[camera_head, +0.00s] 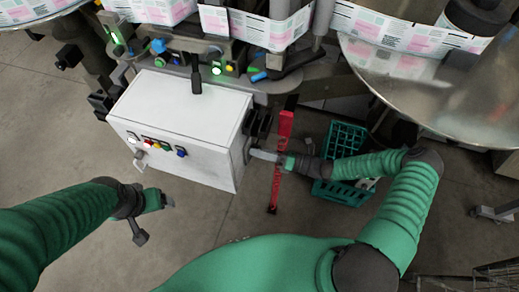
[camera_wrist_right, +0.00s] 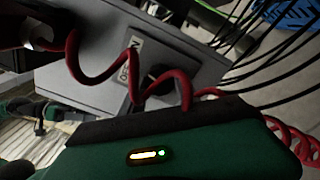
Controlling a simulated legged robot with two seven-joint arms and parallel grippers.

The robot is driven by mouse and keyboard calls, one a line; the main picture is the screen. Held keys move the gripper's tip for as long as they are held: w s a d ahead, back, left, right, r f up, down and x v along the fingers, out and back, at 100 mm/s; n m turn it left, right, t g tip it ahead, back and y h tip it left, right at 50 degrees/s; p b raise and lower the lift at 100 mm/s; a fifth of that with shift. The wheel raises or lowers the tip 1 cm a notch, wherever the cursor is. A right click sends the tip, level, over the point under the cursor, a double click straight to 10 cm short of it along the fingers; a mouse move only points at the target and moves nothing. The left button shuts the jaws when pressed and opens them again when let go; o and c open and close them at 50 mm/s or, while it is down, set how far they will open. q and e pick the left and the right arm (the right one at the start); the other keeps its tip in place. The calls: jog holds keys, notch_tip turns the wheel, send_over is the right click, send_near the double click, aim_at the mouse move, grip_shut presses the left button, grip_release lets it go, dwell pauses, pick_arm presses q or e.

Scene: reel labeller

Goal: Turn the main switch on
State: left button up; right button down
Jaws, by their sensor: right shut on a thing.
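The white control box (camera_head: 185,120) stands below the machine, with a row of coloured buttons on its front. My right gripper (camera_head: 253,153) reaches the box's right side and is shut on the main switch there. In the right wrist view, the dark knob of the main switch (camera_wrist_right: 160,78) shows on the grey side panel beside a small printed label. My gripper's green body and a red coiled cable hide part of it, so the knob's setting cannot be read. My left gripper (camera_head: 170,202) is off the floor in front of the box, apart from it; its jaws are too small to read.
A green crate (camera_head: 342,140) stands on the floor right of the box, behind my right forearm. Label reels and a large metal disc (camera_head: 430,90) overhang at the upper right. The floor at left is clear.

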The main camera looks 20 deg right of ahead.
jog(key=m, duration=0.5)
jog(key=shift+w+d+r+p, duration=0.15)
jog(key=shift+p, duration=0.15)
jog(key=shift+m, duration=0.4)
jog(key=c, duration=1.2)
grip_release()
jog(key=shift+c, duration=0.2)
jog(key=o, duration=0.3)
jog(key=shift+o, duration=0.2)
